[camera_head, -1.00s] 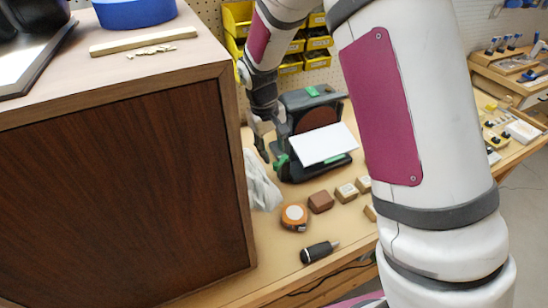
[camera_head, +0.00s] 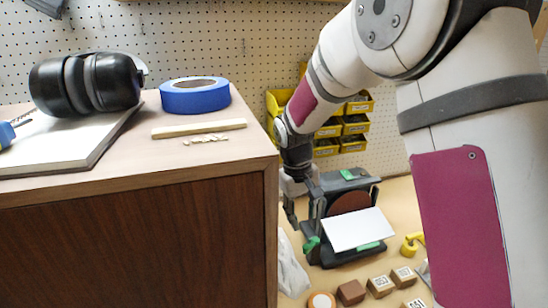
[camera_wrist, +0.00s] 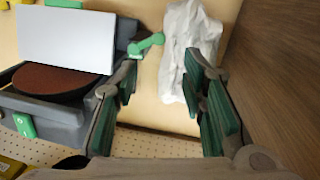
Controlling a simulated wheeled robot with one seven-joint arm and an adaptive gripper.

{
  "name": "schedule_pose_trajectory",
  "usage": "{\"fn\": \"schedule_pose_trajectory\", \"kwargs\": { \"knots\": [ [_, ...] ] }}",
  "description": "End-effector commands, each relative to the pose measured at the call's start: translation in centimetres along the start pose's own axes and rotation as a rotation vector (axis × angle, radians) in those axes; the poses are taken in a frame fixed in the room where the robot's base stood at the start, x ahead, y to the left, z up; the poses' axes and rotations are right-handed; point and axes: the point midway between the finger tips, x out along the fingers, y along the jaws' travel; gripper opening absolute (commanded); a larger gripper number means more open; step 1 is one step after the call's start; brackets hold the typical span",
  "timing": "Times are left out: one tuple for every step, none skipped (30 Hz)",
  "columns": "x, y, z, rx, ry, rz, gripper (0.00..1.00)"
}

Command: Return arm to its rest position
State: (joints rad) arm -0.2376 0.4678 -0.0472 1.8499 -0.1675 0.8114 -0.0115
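My arm reaches over the bench from the right in the head view. My gripper (camera_head: 296,205) points down between the brown cabinet and the grey sander (camera_head: 345,215). In the wrist view its green-padded fingers (camera_wrist: 162,75) are apart with nothing held between them. The sander (camera_wrist: 60,105), with its dark disc and a blank white card (camera_head: 357,229), is left of the fingers in the wrist view. A crumpled white cloth or bag (camera_wrist: 192,45) lies beyond the fingertips. Whether a finger touches the sander is not clear.
The brown cabinet (camera_head: 140,245) stands close beside my gripper and bears ear defenders (camera_head: 88,84), blue tape (camera_head: 195,96) and a wooden strip (camera_head: 199,129). Yellow bins (camera_head: 355,125) hang behind. Small blocks (camera_head: 380,286) and an orange tape measure (camera_head: 321,300) lie in front of the sander.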

Motion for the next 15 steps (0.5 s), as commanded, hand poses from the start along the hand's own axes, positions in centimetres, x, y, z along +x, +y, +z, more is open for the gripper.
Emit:
{"fn": "schedule_pose_trajectory", "kwargs": {
  "knots": [
    [-0.8, 0.2, 0.3, 0.008, 0.011, -0.001, 0.38],
    [-1.4, 0.4, 0.6, 0.013, 0.017, -0.003, 0.38],
    [-2.2, 0.6, 1.0, 0.022, 0.026, -0.005, 0.38],
    [-3.0, 0.8, 1.5, 0.030, 0.035, -0.007, 0.38],
    [-3.8, 1.0, 2.0, 0.039, 0.044, -0.009, 0.38],
    [-4.9, 1.3, 2.7, 0.051, 0.058, -0.013, 0.38],
    [-5.7, 1.4, 3.3, 0.061, 0.068, -0.016, 0.38],
    [-6.6, 1.6, 4.0, 0.070, 0.079, -0.019, 0.38],
    [-7.7, 1.8, 4.8, 0.083, 0.093, -0.022, 0.38],
    [-8.4, 2.0, 5.5, 0.093, 0.105, -0.024, 0.38],
    [-9.2, 2.1, 6.2, 0.102, 0.115, -0.026, 0.38],
    [-10.1, 2.2, 7.1, 0.114, 0.130, -0.029, 0.38],
    [-10.8, 2.4, 7.8, 0.123, 0.141, -0.031, 0.38],
    [-11.4, 2.4, 8.5, 0.132, 0.151, -0.034, 0.38],
    [-12.3, 2.5, 9.5, 0.145, 0.166, -0.037, 0.38]
  ]
}}
